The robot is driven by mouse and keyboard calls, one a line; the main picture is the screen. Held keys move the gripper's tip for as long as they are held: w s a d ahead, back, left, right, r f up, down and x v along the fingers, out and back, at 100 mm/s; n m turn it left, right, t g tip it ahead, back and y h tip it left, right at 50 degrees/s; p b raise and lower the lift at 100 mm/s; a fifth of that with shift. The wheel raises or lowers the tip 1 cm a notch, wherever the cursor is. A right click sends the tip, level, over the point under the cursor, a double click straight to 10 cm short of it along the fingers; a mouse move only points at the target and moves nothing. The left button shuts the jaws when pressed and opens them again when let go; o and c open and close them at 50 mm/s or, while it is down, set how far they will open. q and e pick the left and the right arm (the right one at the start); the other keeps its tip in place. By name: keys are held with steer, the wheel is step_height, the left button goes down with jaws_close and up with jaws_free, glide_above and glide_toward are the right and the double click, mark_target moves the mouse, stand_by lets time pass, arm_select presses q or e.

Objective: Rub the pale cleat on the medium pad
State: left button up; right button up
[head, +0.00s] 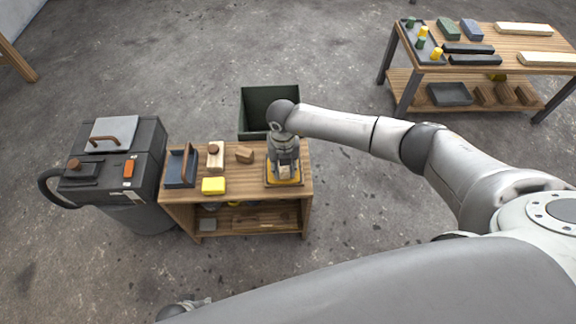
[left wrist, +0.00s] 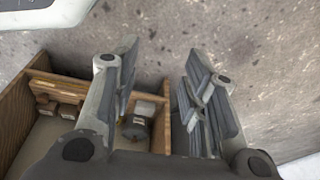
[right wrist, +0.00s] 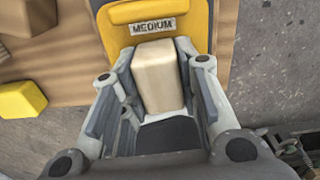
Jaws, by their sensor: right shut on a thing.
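The pale cleat (right wrist: 158,72) is a cream wooden block. My right gripper (right wrist: 160,95) is shut on it and points down at the right end of the small workbench. It also shows in the head view (head: 284,160). My left gripper (left wrist: 165,95) is open and empty, away from the bench top.
The workbench (head: 230,184) also holds a yellow block (head: 213,185), a block with a brown knob (head: 215,157), a small brown block (head: 244,155) and a dark tray (head: 180,168). A dark bin (head: 255,100) stands behind. A grey machine (head: 130,170) stands left.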

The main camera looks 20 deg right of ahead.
steer(key=shift+w+a+f+b, duration=0.1)
steer(key=shift+w+a+b, duration=0.05)
steer(key=shift+a, duration=0.3)
steer(key=shift+w+a+b, duration=0.1)
steer(key=shift+a+b, duration=0.05)
steer(key=shift+a, duration=0.3)
arm_select(q)
steer(key=shift+s+a+f+p, duration=0.15)
steer(key=shift+s+f+p, duration=0.75)
steer(key=shift+s+f, duration=0.4)
arm_select(e)
steer(key=shift+s+d, duration=0.25)
steer(key=shift+d, duration=0.65)
steer(key=shift+s+d, duration=0.25)
steer(key=shift+d, duration=0.6)
arm_select(q)
steer(key=shift+w+f, duration=0.1)
steer(key=shift+w, duration=0.05)
arm_select(e)
steer(key=shift+r, duration=0.2)
